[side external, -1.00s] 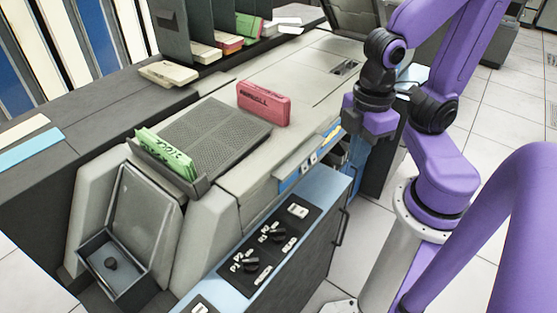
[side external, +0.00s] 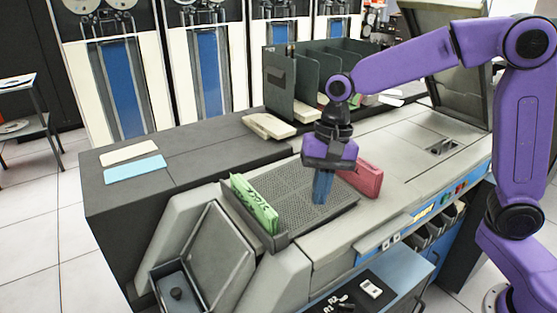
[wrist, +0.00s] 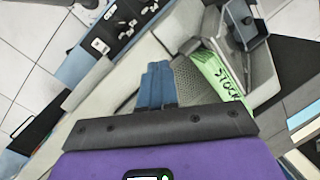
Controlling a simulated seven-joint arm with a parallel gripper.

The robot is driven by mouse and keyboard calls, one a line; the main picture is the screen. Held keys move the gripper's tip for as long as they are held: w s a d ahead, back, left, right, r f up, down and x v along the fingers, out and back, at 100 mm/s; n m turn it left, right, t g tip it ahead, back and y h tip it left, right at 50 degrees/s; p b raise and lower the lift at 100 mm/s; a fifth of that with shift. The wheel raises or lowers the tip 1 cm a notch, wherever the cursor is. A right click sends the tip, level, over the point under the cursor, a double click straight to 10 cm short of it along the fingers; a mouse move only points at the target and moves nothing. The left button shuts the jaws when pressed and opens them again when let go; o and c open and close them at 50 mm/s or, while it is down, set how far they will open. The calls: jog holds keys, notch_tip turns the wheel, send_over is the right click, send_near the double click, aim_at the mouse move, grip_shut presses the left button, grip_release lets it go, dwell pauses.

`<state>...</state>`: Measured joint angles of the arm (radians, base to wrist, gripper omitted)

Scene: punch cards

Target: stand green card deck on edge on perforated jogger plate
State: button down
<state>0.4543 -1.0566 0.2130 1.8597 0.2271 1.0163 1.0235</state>
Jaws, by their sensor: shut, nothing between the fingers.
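The green card deck (side external: 255,204) stands on its long edge, leaning slightly, against the raised lip at the left end of the perforated jogger plate (side external: 283,193). Its marked face, which reads like "STOCK", shows in the wrist view (wrist: 222,80). My gripper (side external: 321,201) is over the right part of the plate, fingers pointing down, apart from the green deck. Its blue fingers are together and empty; they also show in the wrist view (wrist: 158,66). I cannot tell whether the fingertips touch the plate.
A red card deck (side external: 366,178) stands on the machine top just right of my gripper, partly hidden by it. A dark divided rack (side external: 310,85) stands behind. A cream deck (side external: 268,126) lies in front of the rack. Cream and blue cards lie at left. The top farther right is clear.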

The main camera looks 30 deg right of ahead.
jog(key=w+f+m+y, duration=0.2)
jog(key=w+m, duration=1)
jog(key=w, duration=0.4)
jog(key=shift+t, duration=0.3)
jog(key=shift+d+f+x, duration=0.1)
jog(key=shift+d+x, duration=0.05)
jog(key=shift+x, duration=1.65)
jog(key=shift+d+f+x, duration=0.1)
jog(key=shift+d+x, duration=0.1)
jog(key=shift+x, duration=1.55)
jog(key=shift+d+x, duration=0.15)
jog(key=shift+x, duration=1.65)
jog(key=shift+s+d+h, duration=0.1)
jog(key=shift+d+h, duration=0.1)
jog(key=shift+h, duration=0.1)
jog(key=shift+d+r, duration=0.1)
jog(key=shift+d, duration=0.2)
jog(key=v, duration=0.9)
